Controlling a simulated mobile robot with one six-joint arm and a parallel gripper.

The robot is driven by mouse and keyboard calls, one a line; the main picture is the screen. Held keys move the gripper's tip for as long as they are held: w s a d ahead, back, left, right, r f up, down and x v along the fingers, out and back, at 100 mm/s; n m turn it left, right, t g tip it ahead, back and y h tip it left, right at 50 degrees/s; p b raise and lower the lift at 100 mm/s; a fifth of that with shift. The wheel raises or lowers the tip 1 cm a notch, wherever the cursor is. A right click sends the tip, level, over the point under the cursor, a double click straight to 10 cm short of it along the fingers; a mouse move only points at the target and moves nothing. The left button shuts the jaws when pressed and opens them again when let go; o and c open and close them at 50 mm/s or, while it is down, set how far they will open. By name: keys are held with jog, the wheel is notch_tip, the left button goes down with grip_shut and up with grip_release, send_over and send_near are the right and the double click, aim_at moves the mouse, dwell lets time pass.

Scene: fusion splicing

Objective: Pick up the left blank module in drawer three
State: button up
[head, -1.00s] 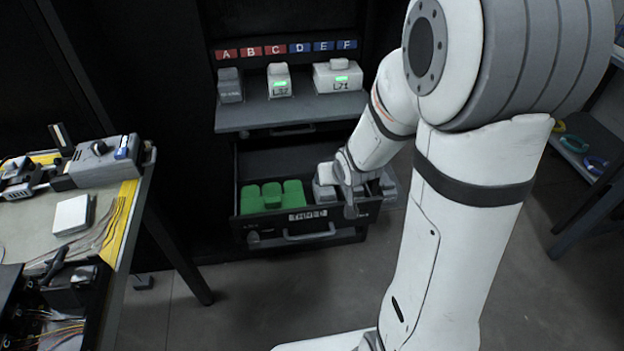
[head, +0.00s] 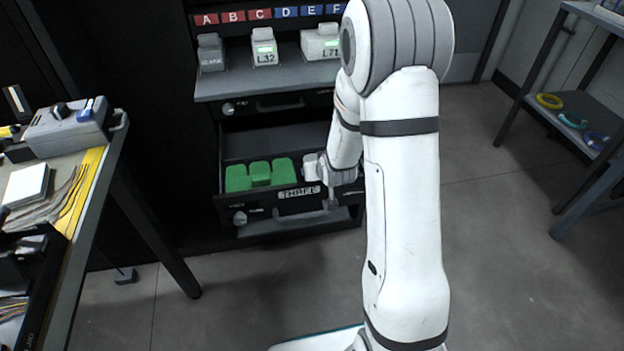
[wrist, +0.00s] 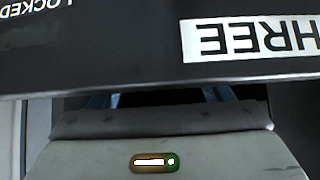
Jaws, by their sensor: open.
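Drawer three (head: 258,213) is pulled out of the dark cabinet, with a THREE label on its front. Green blocks (head: 260,175) fill its left part. A pale grey module (head: 311,166) shows beside them, partly hidden by my arm; I cannot tell if it is blank. The drawer's right side is hidden. My gripper (head: 331,195) hangs at the drawer's front right and is open. In the wrist view, the drawer front (wrist: 120,45) appears upside down and close. My gripper's pale housing with a small light fills the bottom, and its fingers (wrist: 158,98) are mostly hidden.
Grey modules (head: 265,50) stand on the cabinet shelf (head: 290,78) above the drawer, under lettered tags A to F. A workbench (head: 95,180) with equipment stands at left. A rack (head: 580,130) with coloured rings stands at right. The floor between is clear.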

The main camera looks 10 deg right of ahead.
jog(key=shift+w+f, duration=0.15)
jog(key=shift+f, duration=0.05)
jog(key=shift+c, duration=0.5)
jog(key=c, duration=1.3)
jog(key=shift+r, duration=0.1)
